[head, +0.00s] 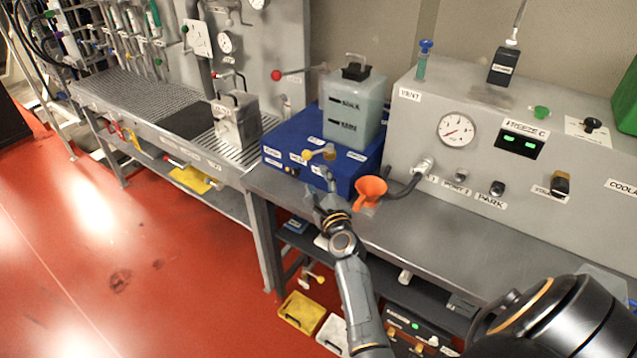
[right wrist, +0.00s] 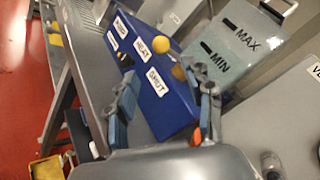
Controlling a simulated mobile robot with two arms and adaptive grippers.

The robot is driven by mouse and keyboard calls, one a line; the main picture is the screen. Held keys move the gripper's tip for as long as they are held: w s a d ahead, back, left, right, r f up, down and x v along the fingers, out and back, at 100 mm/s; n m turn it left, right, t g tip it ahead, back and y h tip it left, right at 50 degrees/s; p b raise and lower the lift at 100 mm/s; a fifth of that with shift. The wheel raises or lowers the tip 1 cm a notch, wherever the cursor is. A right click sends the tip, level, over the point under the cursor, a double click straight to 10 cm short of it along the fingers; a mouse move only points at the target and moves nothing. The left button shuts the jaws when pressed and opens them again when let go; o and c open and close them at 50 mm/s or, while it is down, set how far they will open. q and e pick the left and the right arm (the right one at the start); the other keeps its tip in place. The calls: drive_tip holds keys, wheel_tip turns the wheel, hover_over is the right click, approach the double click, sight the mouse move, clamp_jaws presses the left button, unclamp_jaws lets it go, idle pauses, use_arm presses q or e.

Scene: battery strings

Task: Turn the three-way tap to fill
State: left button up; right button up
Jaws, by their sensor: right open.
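The three-way tap (head: 328,152) is at the front top edge of the blue box (head: 283,147), with a yellow ball-ended handle pointing left in the head view. In the right wrist view the yellow ball (right wrist: 161,45) shows ahead of the fingers, between them. My right gripper (head: 322,186) is in front of the box, just below the tap. Its fingers (right wrist: 168,92) are apart, with nothing between them, and appear short of the handle. Labels (right wrist: 157,83) on the box front are small; one reads SHUT. My left gripper is not in view.
A translucent tank (head: 355,105) marked MAX stands on the blue box. An orange funnel (head: 369,190) is close to the right of my gripper. A grey panel (head: 420,130) with a gauge stands further right. A metal canister (head: 236,118) is on the left bench.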

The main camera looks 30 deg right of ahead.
drive_tip(key=shift+c, duration=0.2)
drive_tip(key=c, duration=0.3)
drive_tip(key=shift+w+d+r+n+y, duration=0.1)
drive_tip(key=shift+r+n+y, duration=0.1)
drive_tip(key=shift+n, duration=0.3)
drive_tip(key=shift+d+r+n+y, duration=0.1)
drive_tip(key=shift+r+n, duration=0.05)
drive_tip(key=shift+n, duration=0.35)
drive_tip(key=c, duration=0.4)
drive_tip(key=r+n+y+b, duration=0.1)
drive_tip(key=n, duration=0.4)
drive_tip(key=r+n+y+b, duration=0.1)
drive_tip(key=n, duration=0.4)
drive_tip(key=w+d+r+n+y+b, duration=0.1)
drive_tip(key=n, duration=0.4)
drive_tip(key=shift+n+t, duration=0.3)
drive_tip(key=shift+t, duration=0.1)
clamp_jaws()
drive_tip(key=m+g+b, duration=0.1)
drive_tip(key=m+b, duration=0.7)
drive_tip(key=m, duration=1.8)
approach(314, 153)
drive_tip(key=w+p, duration=0.1)
drive_tip(key=w, duration=0.1)
drive_tip(key=w+p, duration=0.1)
drive_tip(key=w, duration=0.1)
drive_tip(key=w+d+p, duration=0.1)
drive_tip(key=w, duration=0.1)
drive_tip(key=shift+w+f+p, duration=0.15)
drive_tip(key=shift+w+p, duration=0.15)
